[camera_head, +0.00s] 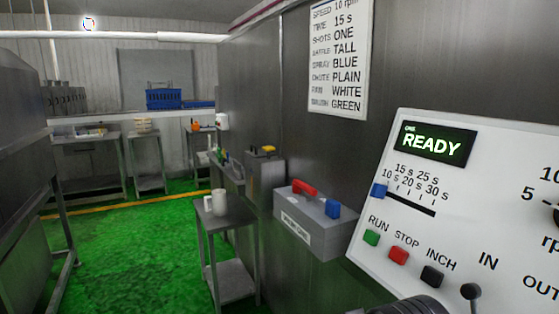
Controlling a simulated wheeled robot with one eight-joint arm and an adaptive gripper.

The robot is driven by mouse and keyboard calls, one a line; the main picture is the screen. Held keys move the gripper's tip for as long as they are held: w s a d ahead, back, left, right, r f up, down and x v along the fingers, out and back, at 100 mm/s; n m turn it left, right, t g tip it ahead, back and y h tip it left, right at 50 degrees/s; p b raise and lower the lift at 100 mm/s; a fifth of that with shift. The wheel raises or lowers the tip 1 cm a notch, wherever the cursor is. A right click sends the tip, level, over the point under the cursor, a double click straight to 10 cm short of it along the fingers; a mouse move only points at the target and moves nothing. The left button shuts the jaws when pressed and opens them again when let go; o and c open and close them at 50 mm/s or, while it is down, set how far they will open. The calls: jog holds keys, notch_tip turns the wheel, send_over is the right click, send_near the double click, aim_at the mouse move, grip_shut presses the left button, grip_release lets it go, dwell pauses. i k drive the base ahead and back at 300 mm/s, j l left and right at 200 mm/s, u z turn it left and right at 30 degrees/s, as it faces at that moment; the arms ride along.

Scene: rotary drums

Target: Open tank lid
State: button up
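No tank lid can be made out for certain. A grey box (312,237) is fixed to the steel wall left of the control panel. It has a label on its front that is too small to read, and a red piece (304,188) and a blue piece (333,208) on top. I cannot tell whether these are lids. A dark rounded part shows at the bottom edge below the panel; it may be part of my arm. My gripper's fingers are not in view.
The white control panel (480,180) fills the right side and reads READY. A small steel table (226,222) with a white mug (219,202) stands in the centre. Steel machinery (20,150) lines the left. Green floor (130,240) is clear between.

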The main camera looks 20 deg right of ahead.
aim_at(255, 154)
jog(key=i+j, duration=0.2)
jog(key=i, duration=0.3)
jog(key=i+j+z, duration=0.1)
jog(key=i, duration=0.4)
jog(key=i+j, duration=0.3)
jog(key=i, duration=0.2)
jog(key=l+z, duration=0.05)
